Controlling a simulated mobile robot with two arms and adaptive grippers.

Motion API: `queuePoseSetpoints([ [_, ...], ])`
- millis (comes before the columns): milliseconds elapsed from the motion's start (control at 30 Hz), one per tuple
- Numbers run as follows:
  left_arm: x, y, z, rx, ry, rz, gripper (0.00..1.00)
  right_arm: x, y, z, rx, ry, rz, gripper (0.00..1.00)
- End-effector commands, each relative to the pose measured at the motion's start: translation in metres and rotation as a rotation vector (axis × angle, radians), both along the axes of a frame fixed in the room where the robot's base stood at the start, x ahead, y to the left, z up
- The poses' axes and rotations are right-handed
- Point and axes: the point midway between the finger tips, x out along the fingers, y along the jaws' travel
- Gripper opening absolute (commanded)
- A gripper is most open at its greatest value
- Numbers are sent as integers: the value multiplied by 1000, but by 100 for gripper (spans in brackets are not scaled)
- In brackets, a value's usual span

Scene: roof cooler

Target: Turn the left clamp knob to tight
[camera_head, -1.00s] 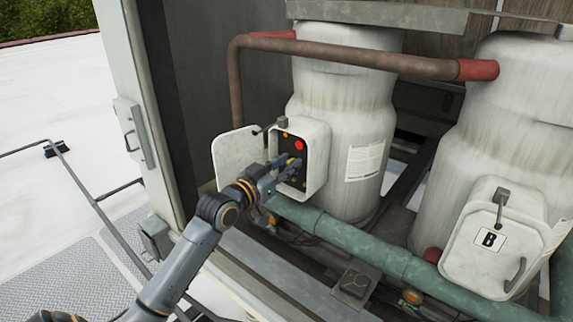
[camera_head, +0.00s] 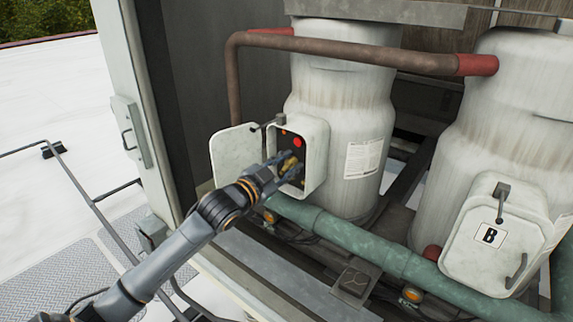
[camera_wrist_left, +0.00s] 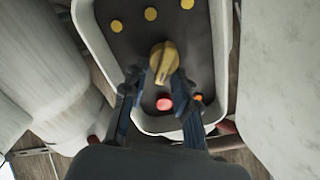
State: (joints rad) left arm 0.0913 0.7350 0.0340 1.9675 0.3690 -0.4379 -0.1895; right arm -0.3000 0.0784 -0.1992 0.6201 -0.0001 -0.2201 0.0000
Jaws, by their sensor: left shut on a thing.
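The yellow clamp knob (camera_head: 289,163) sits on the dark panel inside the open white box on the left tank. In the left wrist view the knob (camera_wrist_left: 163,60) shows up close, with a pointed tab. My left gripper (camera_head: 286,165) reaches into the box from the front left. In the left wrist view its two fingers (camera_wrist_left: 163,78) are shut on the knob, one on each side. Whether the knob is at tight cannot be read. My right gripper is in neither view.
A red button (camera_head: 297,142) is on the same panel. The box's opened lid (camera_head: 236,158) stands at its left. A green pipe (camera_head: 345,235) runs below. A closed box marked B (camera_head: 488,255) is on the right tank. A rusty pipe (camera_head: 345,52) crosses above.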

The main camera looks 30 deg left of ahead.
Motion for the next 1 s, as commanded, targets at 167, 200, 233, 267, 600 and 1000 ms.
queuePoseSetpoints([
  [167, 0, -2, -2, 171, -13, -1, 0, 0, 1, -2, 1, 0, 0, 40],
  [200, 0, -3, -3, 207, -15, -2, 0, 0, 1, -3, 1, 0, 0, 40],
  [233, 0, -3, -3, 236, -18, -2, 0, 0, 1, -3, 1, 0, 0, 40],
  [267, 0, -3, -4, 264, -20, -2, 0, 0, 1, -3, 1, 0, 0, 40],
  [600, 0, -6, -8, 578, -44, 0, 0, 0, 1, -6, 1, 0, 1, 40],
  [1000, 0, -7, -12, 841, -65, 0, 0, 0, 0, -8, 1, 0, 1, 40],
])
